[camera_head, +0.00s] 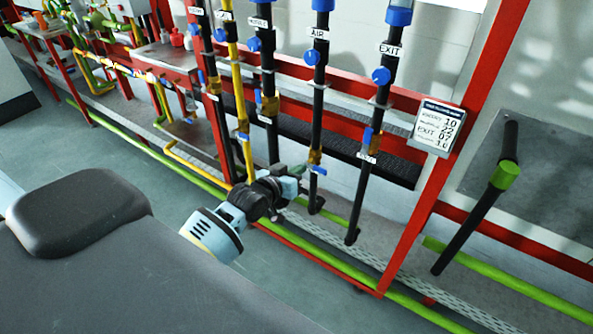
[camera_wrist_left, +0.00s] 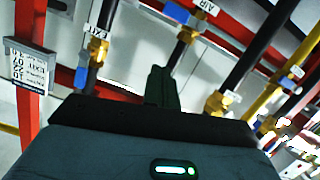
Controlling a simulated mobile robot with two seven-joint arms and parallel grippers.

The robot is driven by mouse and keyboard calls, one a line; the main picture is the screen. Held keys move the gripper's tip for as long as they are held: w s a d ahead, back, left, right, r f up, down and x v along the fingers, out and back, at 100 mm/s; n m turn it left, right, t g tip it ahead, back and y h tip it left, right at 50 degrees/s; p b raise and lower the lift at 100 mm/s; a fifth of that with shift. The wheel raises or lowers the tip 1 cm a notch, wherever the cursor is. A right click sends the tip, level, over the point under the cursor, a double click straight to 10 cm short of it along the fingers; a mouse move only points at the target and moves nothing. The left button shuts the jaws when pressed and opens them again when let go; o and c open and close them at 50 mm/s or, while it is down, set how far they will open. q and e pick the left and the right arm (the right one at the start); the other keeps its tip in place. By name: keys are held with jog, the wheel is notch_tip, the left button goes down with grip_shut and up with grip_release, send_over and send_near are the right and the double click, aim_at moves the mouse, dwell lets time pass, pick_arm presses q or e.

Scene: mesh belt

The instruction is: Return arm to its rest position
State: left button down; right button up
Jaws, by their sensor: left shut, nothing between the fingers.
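My left arm (camera_head: 218,230) reaches forward over the floor to the pipe rack in the head view. My left gripper (camera_head: 302,169) is shut and empty at its end, close to the lower brass valve with a blue handle (camera_head: 316,169) on the AIR pipe (camera_head: 318,110). I cannot tell whether it touches the valve. In the left wrist view, the dark fingers (camera_wrist_left: 161,86) are together, with brass valves (camera_wrist_left: 97,50) and pipes beyond them. My right gripper is not in view.
The red frame (camera_head: 415,225) carries several black and yellow pipes with blue valve handles. A sign board (camera_head: 437,127) hangs on its right post. A green pipe (camera_head: 330,262) runs low along the frame. The grey floor (camera_head: 290,290) in front is clear.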

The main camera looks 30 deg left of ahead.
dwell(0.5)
pick_arm(q)
jog(key=s+d+f+m+g, duration=0.1)
jog(key=s+d+f+g, duration=0.15)
jog(key=s+f, duration=0.5)
jog(key=s+d+f+m+g, duration=0.1)
jog(key=s+d+f, duration=0.3)
jog(key=s+f, duration=0.3)
jog(key=s+d+f+g, duration=0.1)
jog(key=s+d+f, duration=0.1)
jog(key=s, duration=0.9)
jog(key=s+d+f+m+g, duration=0.1)
jog(key=s+d+f+g, duration=0.1)
jog(key=s, duration=1)
jog(key=shift+d+f+m, duration=0.3)
jog(key=shift+d+f, duration=0.25)
jog(key=shift+d, duration=0.6)
jog(key=shift+s+a, duration=0.1)
jog(key=shift+s, duration=0.05)
